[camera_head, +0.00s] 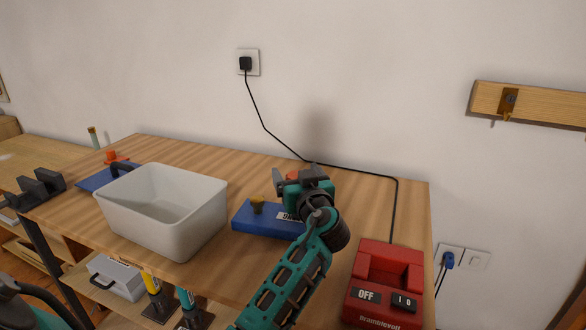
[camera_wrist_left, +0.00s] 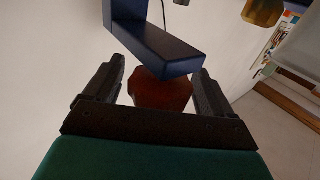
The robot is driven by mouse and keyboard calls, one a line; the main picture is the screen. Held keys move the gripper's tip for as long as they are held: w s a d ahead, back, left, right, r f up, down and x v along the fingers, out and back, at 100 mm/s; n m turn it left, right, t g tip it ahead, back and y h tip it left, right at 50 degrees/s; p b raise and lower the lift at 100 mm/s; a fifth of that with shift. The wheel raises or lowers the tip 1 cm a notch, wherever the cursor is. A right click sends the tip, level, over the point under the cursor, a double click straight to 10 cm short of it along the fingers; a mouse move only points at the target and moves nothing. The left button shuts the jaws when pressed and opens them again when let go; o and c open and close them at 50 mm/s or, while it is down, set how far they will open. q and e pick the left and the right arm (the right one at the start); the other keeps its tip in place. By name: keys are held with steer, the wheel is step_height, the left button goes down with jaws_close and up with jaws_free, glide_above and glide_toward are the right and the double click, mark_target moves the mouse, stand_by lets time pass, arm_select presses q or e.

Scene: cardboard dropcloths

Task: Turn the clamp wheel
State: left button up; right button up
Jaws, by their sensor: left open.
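A blue clamp (camera_head: 262,220) with a white label lies on the wooden workbench; its blue body also shows in the left wrist view (camera_wrist_left: 160,45). Its red-orange wheel (camera_wrist_left: 160,92) sits between the two fingers of my left gripper (camera_wrist_left: 158,88), below the blue body. The fingers are spread, with the wheel between them; whether they touch it I cannot tell. My right gripper is in neither view.
A white bin (camera_head: 165,225) stands left of the clamp. A red switch box (camera_head: 386,285) sits at the bench's right front, its black cable running to a wall socket (camera_head: 247,63). A blue item with an orange knob (camera_head: 112,157) is behind the bin.

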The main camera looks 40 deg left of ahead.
arm_select(q)
steer(key=shift+w+a, duration=0.2)
steer(key=shift+c, duration=0.6)
steer(key=c, duration=0.8)
steer(key=shift+c, duration=0.2)
steer(key=shift+m+t+h, duration=0.3)
steer(key=shift+t, duration=0.1)
